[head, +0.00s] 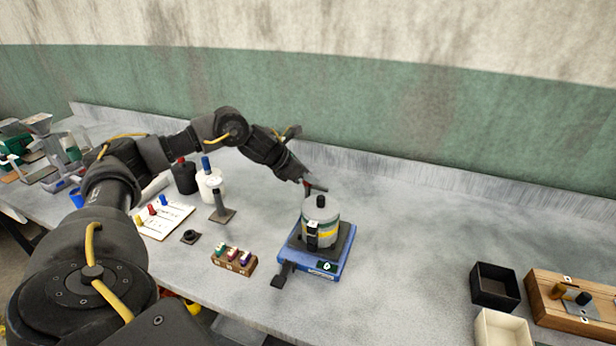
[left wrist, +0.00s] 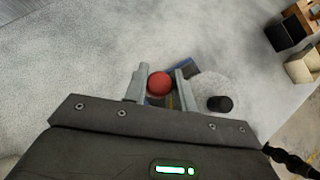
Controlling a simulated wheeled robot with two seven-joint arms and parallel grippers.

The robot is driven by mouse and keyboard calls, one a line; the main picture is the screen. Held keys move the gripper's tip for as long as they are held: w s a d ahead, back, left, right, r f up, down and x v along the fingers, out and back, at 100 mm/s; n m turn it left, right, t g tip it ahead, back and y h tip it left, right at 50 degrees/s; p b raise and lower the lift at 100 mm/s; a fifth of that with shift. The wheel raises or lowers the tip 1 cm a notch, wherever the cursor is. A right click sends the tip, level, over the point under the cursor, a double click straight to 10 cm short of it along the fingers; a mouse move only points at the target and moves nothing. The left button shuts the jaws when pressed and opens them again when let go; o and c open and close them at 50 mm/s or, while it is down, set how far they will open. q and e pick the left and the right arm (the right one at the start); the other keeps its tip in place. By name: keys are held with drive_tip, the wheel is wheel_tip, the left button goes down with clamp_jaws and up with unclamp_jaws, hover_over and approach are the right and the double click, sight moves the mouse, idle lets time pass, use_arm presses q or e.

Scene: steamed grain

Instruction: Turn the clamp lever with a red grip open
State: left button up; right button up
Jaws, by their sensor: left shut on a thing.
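The clamp lever's red grip (left wrist: 160,85) shows as a round red end between the two fingers of my left gripper (left wrist: 159,84) in the left wrist view. The fingers are shut on it. In the head view my left gripper (head: 312,186) is behind and above a grey pot (head: 322,236) with a black knob. The pot stands on a blue base (head: 323,269) with a dark handle at its front left. Most of the lever is hidden by the gripper and the pot. My right gripper is not in view.
Left of the base are a small block with coloured pegs (head: 233,261), a dark post (head: 221,209) and a white bottle (head: 211,184). At right stand a black box (head: 495,286), a cream box (head: 503,330) and a wooden tray (head: 545,308). The table right of the pot is clear.

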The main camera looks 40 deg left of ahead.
use_arm(q)
drive_tip(key=shift+d+r+n+y+p, duration=0.1)
drive_tip(key=shift+n+y+p, duration=0.2)
drive_tip(key=shift+n+y, duration=0.5)
drive_tip(key=shift+r+n+t+y+p, duration=0.15)
drive_tip(key=shift+n+t+y+p, duration=0.15)
drive_tip(key=shift+n+y+p, duration=0.55)
drive_tip(key=n+g+y+p, duration=0.1)
drive_tip(key=n+y+p, duration=0.1)
drive_tip(key=n+p, duration=0.2)
drive_tip(key=n+y+p, duration=0.3)
drive_tip(key=n+p, duration=0.1)
drive_tip(key=p, duration=0.4)
drive_tip(key=shift+r+n+g+y, duration=0.15)
drive_tip(key=shift+n+g+y, duration=0.1)
drive_tip(key=shift+g, duration=0.15)
drive_tip(key=shift+f+n+g+y+p, duration=0.4)
drive_tip(key=shift+n+g+y+p, duration=0.25)
drive_tip(key=shift+n+p, duration=0.4)
drive_tip(key=shift+d+f+n+g+y, duration=0.1)
drive_tip(key=shift+n+g+y, duration=0.15)
drive_tip(key=shift+n+g, duration=0.35)
drive_tip(key=shift+n+g+y, duration=0.35)
drive_tip(key=shift+n+y, duration=0.05)
drive_tip(key=shift+n, duration=0.55)
drive_tip(key=shift+a, duration=0.2)
